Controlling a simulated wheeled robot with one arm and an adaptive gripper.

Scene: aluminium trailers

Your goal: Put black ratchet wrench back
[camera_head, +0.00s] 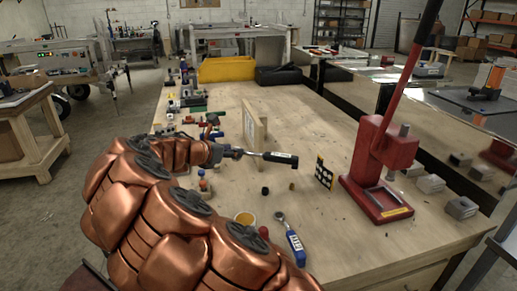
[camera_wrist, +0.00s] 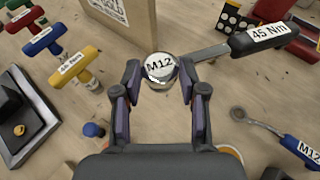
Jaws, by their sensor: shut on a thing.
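My gripper (camera_head: 234,153) is shut on the round head of the black ratchet wrench (camera_head: 279,157), above the wooden workbench. In the wrist view, the head, marked M12, sits between the fingertips of my gripper (camera_wrist: 160,76). The wrench's steel shaft and black handle (camera_wrist: 265,36), marked 45 Nm, stretch out to the right.
A red press (camera_head: 383,160) stands on the right of the workbench (camera_head: 320,110). A black-and-white dotted block (camera_head: 323,173) stands left of it. Red, blue and yellow T-handles (camera_wrist: 75,65) are at the left in the wrist view. A yellow bin (camera_head: 227,69) is at the back.

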